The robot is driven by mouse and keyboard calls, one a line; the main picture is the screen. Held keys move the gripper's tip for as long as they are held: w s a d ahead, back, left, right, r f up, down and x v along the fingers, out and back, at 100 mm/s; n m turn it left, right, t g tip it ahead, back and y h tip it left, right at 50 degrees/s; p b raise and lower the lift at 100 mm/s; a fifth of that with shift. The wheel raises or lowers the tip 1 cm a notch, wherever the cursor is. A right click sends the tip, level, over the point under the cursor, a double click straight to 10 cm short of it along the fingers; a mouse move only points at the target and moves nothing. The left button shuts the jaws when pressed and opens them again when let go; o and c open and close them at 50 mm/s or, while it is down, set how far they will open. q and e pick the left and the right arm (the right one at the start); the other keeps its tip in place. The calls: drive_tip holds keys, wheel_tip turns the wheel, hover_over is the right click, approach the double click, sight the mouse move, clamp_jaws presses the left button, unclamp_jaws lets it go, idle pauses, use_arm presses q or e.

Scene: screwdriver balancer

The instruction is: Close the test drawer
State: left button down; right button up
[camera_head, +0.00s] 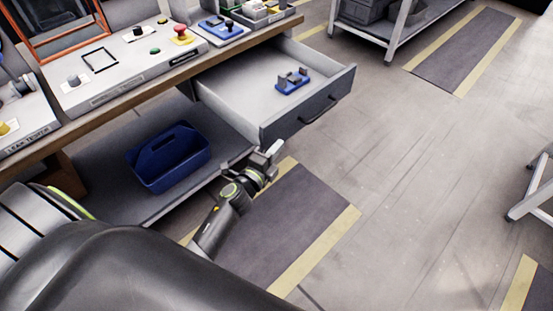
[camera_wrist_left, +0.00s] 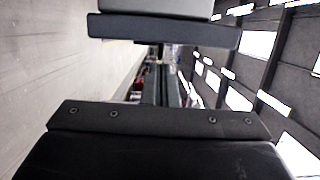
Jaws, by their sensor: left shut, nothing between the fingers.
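The test drawer (camera_head: 226,95) is pulled out from under the workbench's edge. Its dark grey front panel (camera_head: 285,123) with a black bar handle (camera_head: 325,110) faces the open floor. A blue fixture with grey blocks (camera_head: 292,81) lies inside the drawer. My left gripper (camera_head: 273,150) is shut and empty, just below the near end of the drawer front in the head view. I cannot tell whether it touches the panel. My right gripper is not in view.
The workbench top (camera_head: 150,85) carries test stations and a red button (camera_head: 181,35). A blue tote (camera_head: 168,157) stands on the lower shelf (camera_head: 221,147). A grey cart (camera_head: 388,28) stands at the back. The floor (camera_head: 420,160) in front of the drawer is clear.

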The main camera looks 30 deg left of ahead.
use_arm(q)
drive_tip(key=shift+w+a, duration=0.3)
drive_tip(key=shift+a, duration=0.5)
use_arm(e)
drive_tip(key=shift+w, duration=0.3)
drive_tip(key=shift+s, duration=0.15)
use_arm(q)
drive_tip(key=shift+a, duration=0.1)
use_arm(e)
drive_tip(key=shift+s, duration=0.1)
